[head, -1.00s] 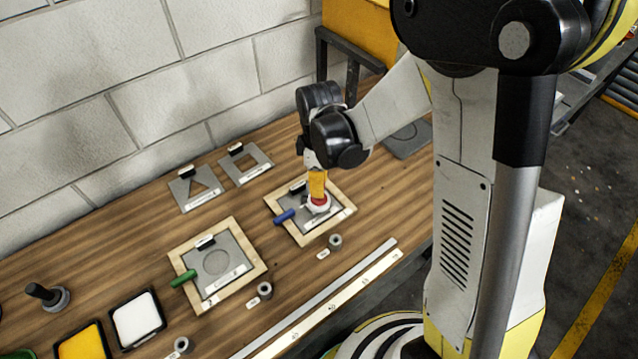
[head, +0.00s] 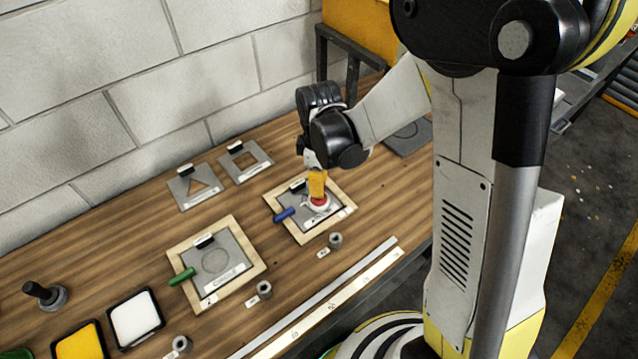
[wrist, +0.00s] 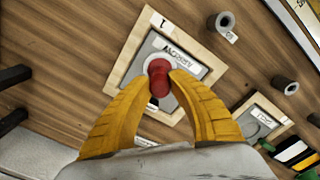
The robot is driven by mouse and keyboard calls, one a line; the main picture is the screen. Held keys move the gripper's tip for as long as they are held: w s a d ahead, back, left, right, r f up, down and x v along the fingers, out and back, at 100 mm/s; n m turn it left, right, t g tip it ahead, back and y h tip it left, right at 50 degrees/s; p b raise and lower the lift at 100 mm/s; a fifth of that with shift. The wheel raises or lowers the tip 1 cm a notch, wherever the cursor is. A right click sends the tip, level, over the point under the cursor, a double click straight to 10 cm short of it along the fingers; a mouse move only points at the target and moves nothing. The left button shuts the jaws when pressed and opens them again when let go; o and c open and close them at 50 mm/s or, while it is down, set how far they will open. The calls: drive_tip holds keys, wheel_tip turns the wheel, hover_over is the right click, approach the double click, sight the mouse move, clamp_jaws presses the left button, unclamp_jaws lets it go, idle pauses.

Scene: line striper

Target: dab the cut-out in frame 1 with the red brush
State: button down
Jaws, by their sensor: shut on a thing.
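My gripper (head: 318,190) has its yellow fingers closed on the red brush (head: 319,200), whose red top shows between the fingertips in the wrist view (wrist: 159,76). A pale round part shows beneath the red top. The brush is over the inner plate of frame 1 (wrist: 125,85), a light wooden frame with a "1" label, also in the head view (head: 338,220). The grey plate (wrist: 150,52) carries a white label. The brush and fingers hide the cut-out, so I cannot tell whether the bristles touch it. A blue handle (head: 284,214) lies at the frame's left side.
A second wooden frame (head: 252,268) with a circle plate and green handle (head: 182,276) stands nearer. Plates with triangle (head: 180,190) and square (head: 232,170) cut-outs lie near the wall. White (head: 134,318) and yellow (head: 80,343) trays stand front left. A long ruler (head: 330,308) lies along the front edge.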

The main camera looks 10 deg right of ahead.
drive_tip(key=shift+r+p, duration=1.55)
drive_tip(key=shift+r, duration=0.75)
drive_tip(key=shift+w+f, duration=0.1)
drive_tip(key=shift+w, duration=0.05)
drive_tip(key=shift+w+a+f+b, duration=0.35)
drive_tip(key=shift+w+f+b, duration=0.45)
drive_tip(key=shift+b, duration=0.5)
drive_tip(key=shift+w+a+f+b, duration=0.3)
drive_tip(key=shift+w+f+b, duration=0.25)
drive_tip(key=shift+f+b, duration=0.55)
drive_tip(key=shift+f+b, duration=0.3)
drive_tip(key=shift+b, duration=0.45)
drive_tip(key=shift+r, duration=0.1)
